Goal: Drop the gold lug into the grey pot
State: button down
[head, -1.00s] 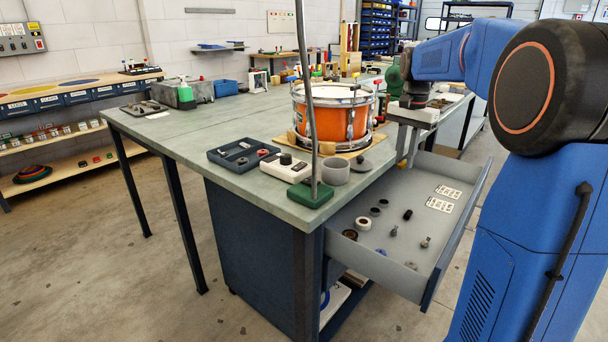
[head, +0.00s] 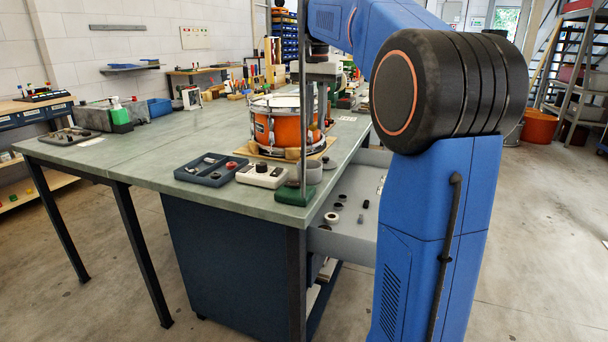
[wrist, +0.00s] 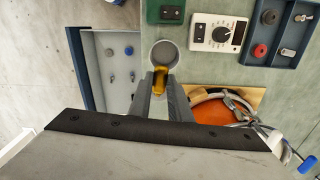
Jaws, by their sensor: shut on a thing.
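My gripper (wrist: 160,98) is shut on the gold lug (wrist: 160,78), which shows yellow between the fingertips in the wrist view. The grey pot (wrist: 170,53) is a round, open cup just beyond the fingertips. The lug's far end overlaps the near part of the pot's rim in that picture; I cannot tell its height above the pot. In the head view the grey pot (head: 314,174) stands on the bench's near corner, partly behind a thin post. My gripper is hard to make out there, behind the post and my arm.
An orange drum (head: 282,130) stands on a board behind the pot. A white meter box (head: 262,175) and a dark blue tray (head: 208,172) lie to the left. The green post base (head: 294,193) is close by. An open grey drawer (head: 347,236) holds small parts.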

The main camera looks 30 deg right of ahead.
jog(key=shift+f, duration=2.5)
jog(key=c, duration=1.6)
grip_release()
jog(key=shift+o, duration=0.2)
jog(key=shift+r, duration=0.1)
notch_tip(320, 180, up, 17)
jog(key=shift+s, duration=0.1)
